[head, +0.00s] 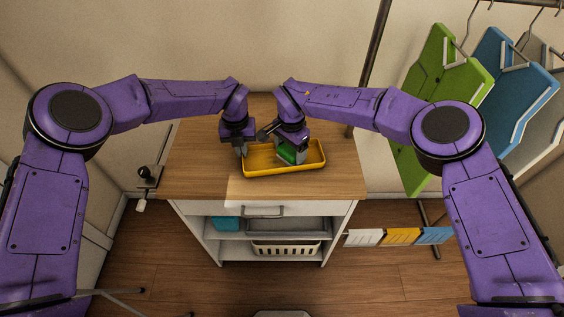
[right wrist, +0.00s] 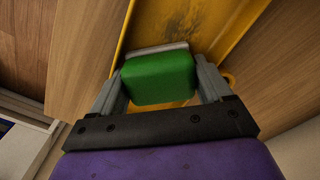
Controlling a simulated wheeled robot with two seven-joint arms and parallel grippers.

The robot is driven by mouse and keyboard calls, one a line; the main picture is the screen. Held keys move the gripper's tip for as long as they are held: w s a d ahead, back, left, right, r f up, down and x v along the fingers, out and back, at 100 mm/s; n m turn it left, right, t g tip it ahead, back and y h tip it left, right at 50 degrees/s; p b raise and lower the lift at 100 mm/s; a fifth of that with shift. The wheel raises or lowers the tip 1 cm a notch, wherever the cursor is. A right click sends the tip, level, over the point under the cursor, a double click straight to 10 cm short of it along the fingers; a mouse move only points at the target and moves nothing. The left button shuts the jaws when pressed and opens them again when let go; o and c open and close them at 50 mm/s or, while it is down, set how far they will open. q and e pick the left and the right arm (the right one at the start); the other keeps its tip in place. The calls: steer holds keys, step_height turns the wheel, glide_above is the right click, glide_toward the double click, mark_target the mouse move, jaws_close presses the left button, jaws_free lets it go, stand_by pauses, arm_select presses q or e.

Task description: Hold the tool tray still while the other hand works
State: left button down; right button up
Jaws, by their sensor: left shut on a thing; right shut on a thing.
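The yellow tool tray (head: 262,170) lies on the wooden top of the cabinet in the head view. My left gripper (head: 241,151) is shut on the tray's left end. My right gripper (head: 291,155) is inside the tray's right half, shut on a green block-like thing (head: 287,156). In the right wrist view the green thing (right wrist: 160,78) sits between both fingers, with a grey strip along its far edge. The yellow tray (right wrist: 205,22) shows behind and beneath it. Whether the green thing touches the tray floor I cannot tell.
The wooden top (head: 195,175) is clear on both sides of the tray. Below are a drawer and shelves with a blue item (head: 226,223) and a cream basket (head: 286,248). Green (head: 437,90) and blue (head: 512,80) panels hang at the right.

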steer(key=o, duration=0.8)
steer(key=shift+w, duration=0.1)
steer(key=shift+r, duration=0.4)
steer(key=c, duration=0.7)
steer(key=shift+r, duration=0.15)
steer(key=shift+f, duration=0.35)
